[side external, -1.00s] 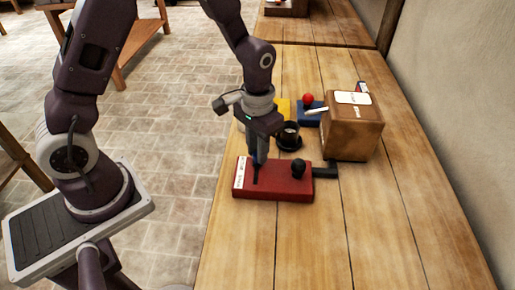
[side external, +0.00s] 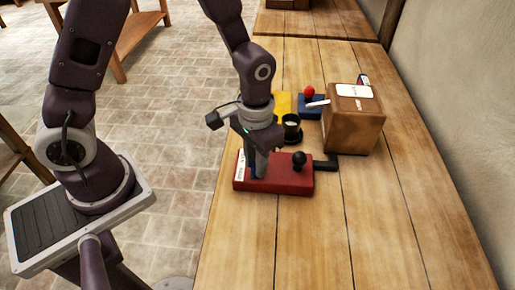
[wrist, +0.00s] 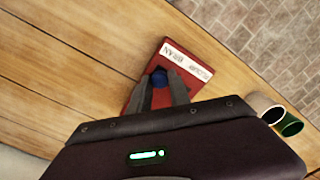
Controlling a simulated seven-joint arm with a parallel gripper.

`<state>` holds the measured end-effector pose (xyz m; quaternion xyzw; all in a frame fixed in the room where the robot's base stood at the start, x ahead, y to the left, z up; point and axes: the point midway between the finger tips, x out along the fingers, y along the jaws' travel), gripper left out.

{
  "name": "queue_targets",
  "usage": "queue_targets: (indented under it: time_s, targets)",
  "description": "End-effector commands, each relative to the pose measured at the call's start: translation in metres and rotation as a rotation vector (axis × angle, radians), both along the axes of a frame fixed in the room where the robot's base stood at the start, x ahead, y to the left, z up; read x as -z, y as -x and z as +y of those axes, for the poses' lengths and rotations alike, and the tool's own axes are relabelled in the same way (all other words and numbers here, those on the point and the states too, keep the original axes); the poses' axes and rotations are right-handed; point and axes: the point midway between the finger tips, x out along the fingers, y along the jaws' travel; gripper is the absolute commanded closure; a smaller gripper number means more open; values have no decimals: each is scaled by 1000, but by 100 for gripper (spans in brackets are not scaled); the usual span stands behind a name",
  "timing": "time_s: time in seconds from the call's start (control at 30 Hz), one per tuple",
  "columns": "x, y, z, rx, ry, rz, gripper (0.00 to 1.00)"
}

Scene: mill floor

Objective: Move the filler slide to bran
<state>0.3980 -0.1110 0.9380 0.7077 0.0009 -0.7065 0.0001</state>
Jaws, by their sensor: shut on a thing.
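A red block (side external: 285,180) with a white label strip lies on the wooden table; it also shows in the wrist view (wrist: 180,88). The label (wrist: 187,61) appears upside down there; one word reads BRAN and the other is hard to make out. In the side view the fingers hide most of the knob and the slot.
A black ball knob (side external: 299,158) stands on the block's right part, with a black bar (side external: 325,164) beyond. Behind are a dark cup (side external: 291,130), a yellow piece (side external: 283,103), a blue block with a red ball (side external: 309,92) and a brown box (side external: 353,125). The front table is clear.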

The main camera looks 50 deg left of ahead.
Motion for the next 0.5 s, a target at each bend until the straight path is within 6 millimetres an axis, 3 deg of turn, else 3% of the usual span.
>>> queue_targets:
  time_s: [0.27, 0.3, 0.4, 0.5]
  targets:
    - [0, 4, -5, 4, 4, 3, 100]
    - [0, 4, -5, 5, 4, 4, 75]
    - [0, 4, -5, 5, 4, 5, 55]
    - [0, 3, -4, 4, 3, 4, 55]
